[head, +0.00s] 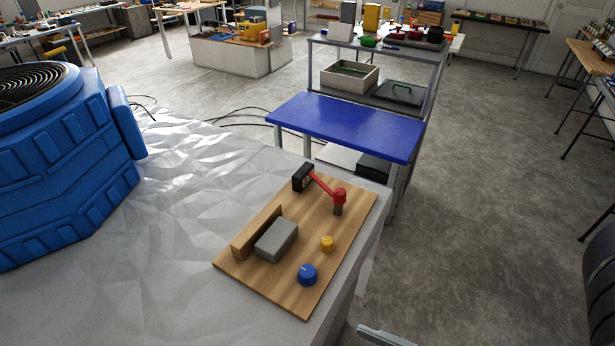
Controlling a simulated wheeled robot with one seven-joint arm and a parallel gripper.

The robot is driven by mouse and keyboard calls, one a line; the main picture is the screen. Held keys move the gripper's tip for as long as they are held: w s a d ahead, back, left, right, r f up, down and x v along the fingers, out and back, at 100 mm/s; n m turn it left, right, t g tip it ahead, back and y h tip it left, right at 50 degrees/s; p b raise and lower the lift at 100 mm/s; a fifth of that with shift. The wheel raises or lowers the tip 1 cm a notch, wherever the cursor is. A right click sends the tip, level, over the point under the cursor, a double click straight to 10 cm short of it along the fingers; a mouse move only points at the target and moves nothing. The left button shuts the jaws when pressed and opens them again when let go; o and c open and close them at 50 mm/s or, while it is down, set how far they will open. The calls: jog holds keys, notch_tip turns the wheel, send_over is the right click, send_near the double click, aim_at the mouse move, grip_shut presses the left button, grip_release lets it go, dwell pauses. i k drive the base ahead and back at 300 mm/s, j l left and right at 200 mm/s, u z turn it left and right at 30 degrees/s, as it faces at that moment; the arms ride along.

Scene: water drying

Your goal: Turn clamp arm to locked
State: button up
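The clamp arm (321,185) is a red bar on a wooden board (232,265). Its near right end carries a red cap (340,194) on a short brown-grey post. The bar slants up and left from there to a small black block (303,177) with a pale marking too small to read. The bar's far end reaches the block; I cannot tell whether it touches it. A grey block (277,240) lies beside a wooden rail (256,231) on the board.
A yellow knob (327,243) and a blue knob (307,274) stand on the board's near right side. A large blue machine (65,165) stands left on the crumpled grey surface (180,220). A blue-topped table (345,126) lies behind. Open floor lies to the right.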

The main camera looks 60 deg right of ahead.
aim_at(338, 195)
jog(key=k+l+z, duration=0.15)
jog(key=z, duration=0.2)
jog(key=k+l+z, duration=0.35)
jog(key=l+z, duration=0.1)
jog(key=z, duration=0.25)
jog(key=k+l, duration=0.05)
